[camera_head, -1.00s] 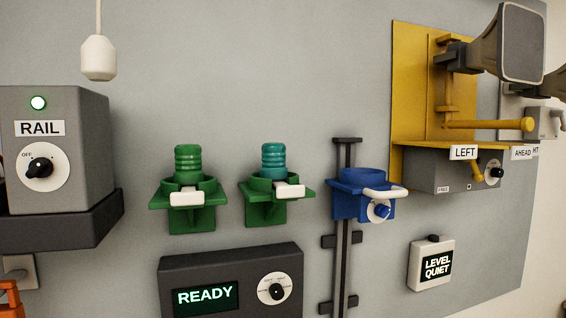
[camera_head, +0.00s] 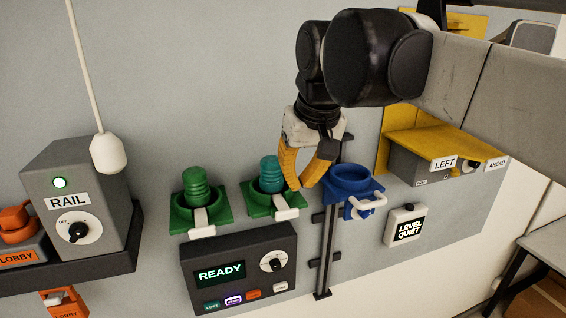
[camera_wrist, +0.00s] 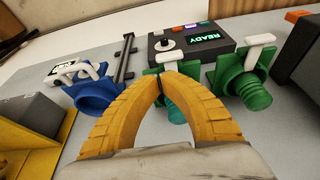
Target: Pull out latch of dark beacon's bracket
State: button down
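Two green brackets stand side by side on the wall. The left bracket (camera_head: 182,216) holds a green ribbed beacon (camera_head: 195,187) and has a white latch (camera_head: 202,223). The right bracket (camera_head: 256,200) holds a teal ribbed beacon (camera_head: 269,174) and has a white latch (camera_head: 285,209). Neither beacon clearly glows. My gripper (camera_head: 301,187) has yellow fingers with tips together, empty, just above and right of the teal beacon's latch. In the wrist view the fingertips (camera_wrist: 158,78) overlap the near end of that latch (camera_wrist: 172,57); contact is unclear. The right finger partly hides the teal beacon (camera_wrist: 175,112).
A blue bracket (camera_head: 350,184) on a dark rail (camera_head: 328,243) stands close right of my gripper. The READY box (camera_head: 238,270) sits below the green brackets. The RAIL box (camera_head: 78,200) and a hanging white pendant (camera_head: 108,153) are at left. A yellow shelf (camera_head: 440,143) is at right.

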aim_at(281, 205)
jog(key=r, duration=0.1)
jog(key=a+r+p, duration=0.1)
jog(key=shift+w+r, duration=0.3)
jog(key=shift+f, duration=0.1)
jog(key=p+x, duration=0.1)
jog(key=x, duration=0.9)
